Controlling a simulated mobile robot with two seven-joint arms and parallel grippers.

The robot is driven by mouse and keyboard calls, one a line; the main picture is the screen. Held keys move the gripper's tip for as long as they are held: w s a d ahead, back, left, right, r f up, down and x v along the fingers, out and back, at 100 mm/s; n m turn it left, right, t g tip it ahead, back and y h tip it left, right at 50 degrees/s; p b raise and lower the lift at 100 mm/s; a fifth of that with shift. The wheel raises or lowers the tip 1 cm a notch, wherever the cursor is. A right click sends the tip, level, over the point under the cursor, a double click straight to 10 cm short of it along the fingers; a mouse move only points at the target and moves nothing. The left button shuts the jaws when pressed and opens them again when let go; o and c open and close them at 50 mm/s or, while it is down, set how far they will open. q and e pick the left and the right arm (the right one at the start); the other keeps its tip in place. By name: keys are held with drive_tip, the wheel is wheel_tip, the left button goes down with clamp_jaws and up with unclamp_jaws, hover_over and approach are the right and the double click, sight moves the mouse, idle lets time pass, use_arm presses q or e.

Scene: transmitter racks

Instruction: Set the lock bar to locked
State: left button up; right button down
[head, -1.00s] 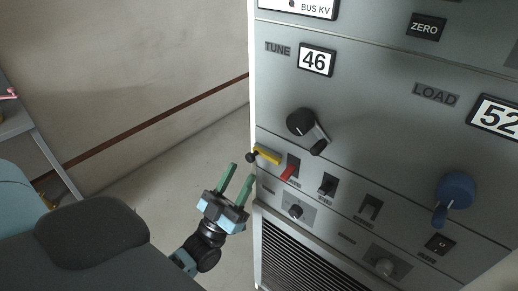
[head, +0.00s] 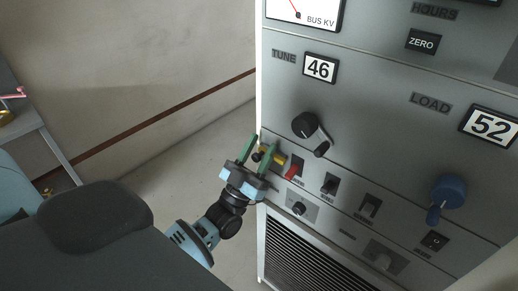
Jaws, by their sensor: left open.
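A yellow bar (head: 279,160) with a dark knob on its left end sits at the left edge of the grey rack's switch row, just above a red switch lever (head: 292,172). It looks like the lock bar, and no lock label is readable. My left gripper (head: 258,152) is open, its two green fingers pointing up at the bar's left end. The dark knob shows between the fingers, and the right finger hides part of the bar. I cannot tell whether the fingers touch it. My right gripper is not in view.
The rack also carries a black TUNE crank (head: 312,132), a blue LOAD crank (head: 447,195), several small switches and a black knob (head: 299,208). A vented grille (head: 310,255) lies below. Open floor lies left of the rack, with a table (head: 45,150) at far left.

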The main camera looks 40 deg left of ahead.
use_arm(q)
clamp_jaws()
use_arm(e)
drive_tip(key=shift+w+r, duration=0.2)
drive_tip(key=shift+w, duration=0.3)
use_arm(q)
drive_tip(key=shift+d, duration=0.1)
drive_tip(key=d, duration=0.4)
drive_tip(key=shift+s+d, duration=0.1)
drive_tip(key=shift+s, duration=0.1)
drive_tip(key=shift+h, duration=0.3)
unclamp_jaws()
drive_tip(key=shift+d, duration=0.1)
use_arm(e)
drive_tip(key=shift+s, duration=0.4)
